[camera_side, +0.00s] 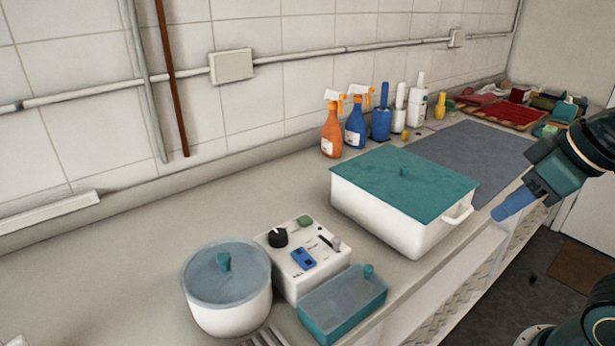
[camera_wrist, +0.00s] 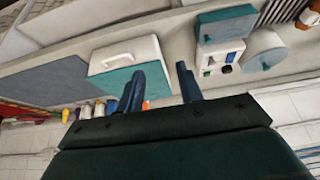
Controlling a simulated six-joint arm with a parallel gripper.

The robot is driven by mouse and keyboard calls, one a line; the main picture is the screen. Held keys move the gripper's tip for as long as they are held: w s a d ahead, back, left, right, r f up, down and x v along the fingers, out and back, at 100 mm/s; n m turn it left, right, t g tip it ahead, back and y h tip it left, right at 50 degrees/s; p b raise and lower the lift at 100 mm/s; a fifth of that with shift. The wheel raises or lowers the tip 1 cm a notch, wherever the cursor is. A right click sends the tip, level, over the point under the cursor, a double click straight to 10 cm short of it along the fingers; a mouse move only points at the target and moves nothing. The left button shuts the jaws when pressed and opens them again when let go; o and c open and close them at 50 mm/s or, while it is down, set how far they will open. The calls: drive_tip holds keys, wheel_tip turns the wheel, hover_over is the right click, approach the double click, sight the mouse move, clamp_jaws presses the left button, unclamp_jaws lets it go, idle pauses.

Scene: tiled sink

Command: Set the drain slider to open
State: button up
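A white control box (camera_side: 296,281) stands on the counter between a round pot and a teal-lidded box. Its top has a black slot with a small grey slider handle (camera_side: 335,243) at the right end, as seen in the side view. Its labels are too small to read. The box also shows in the wrist view (camera_wrist: 211,72), where the slider cannot be made out clearly. My gripper (camera_side: 499,213) is far to the right of the box, past the large white bin, near the counter's front edge. In the wrist view my gripper (camera_wrist: 160,68) has two blue fingers apart with nothing between them.
A black knob (camera_side: 278,237), green button (camera_side: 305,221) and blue switch (camera_side: 303,259) share the box's top. The pot (camera_side: 232,305), small teal box (camera_side: 343,310) and white bin (camera_side: 395,223) crowd around it. Spray bottles (camera_side: 331,135) stand by the wall.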

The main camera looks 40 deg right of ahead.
drive_tip(key=shift+o, duration=0.2)
drive_tip(key=w+a+r+n+g, duration=0.2)
drive_tip(key=w+a+n, duration=0.1)
drive_tip(key=w+n, duration=0.25)
drive_tip(key=w+a+r+n+g, duration=0.1)
drive_tip(key=w+a+r+n, duration=0.2)
drive_tip(key=w, duration=0.4)
drive_tip(key=n+g, duration=0.3)
drive_tip(key=n, duration=0.7)
hover_over(337, 239)
drive_tip(key=shift+m, duration=0.25)
wheel_tip(337, 239, down, 4)
drive_tip(key=shift+f, duration=0.1)
drive_tip(key=shift+f, duration=0.1)
wheel_tip(337, 239, down, 14)
drive_tip(key=shift+r, duration=0.25)
clamp_jaws()
